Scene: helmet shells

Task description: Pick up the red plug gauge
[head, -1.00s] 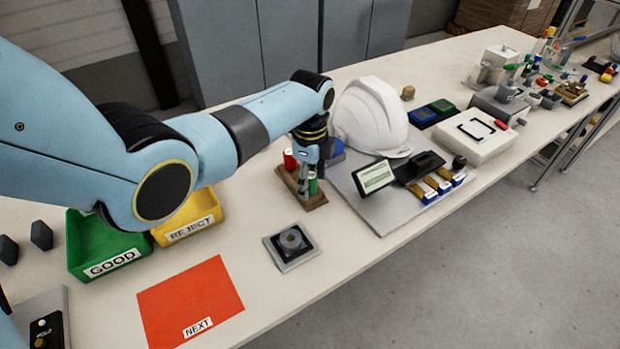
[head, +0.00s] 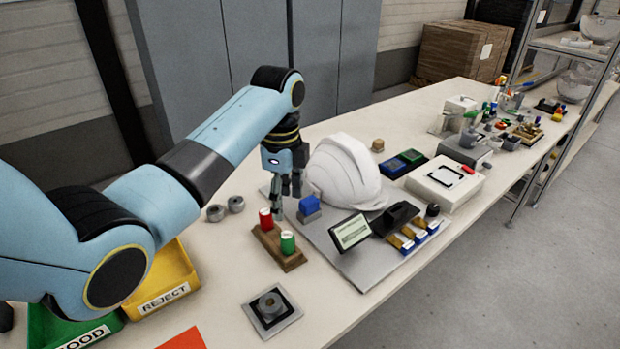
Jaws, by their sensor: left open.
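The red plug gauge (head: 266,219) stands upright in a small wooden block (head: 278,246). A green plug gauge (head: 288,242) stands in the same block, to its right and nearer to me. My left gripper (head: 281,210) points down, open and empty, just right of and a little behind the red gauge. It appears apart from the gauge, though its exact height is hard to tell. My right gripper is not in view.
Two grey rings (head: 226,206) lie left of the wooden block. A square plate with a ring (head: 271,309) lies in front. Yellow REJECT (head: 165,290) and green GOOD (head: 70,330) bins stand at left.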

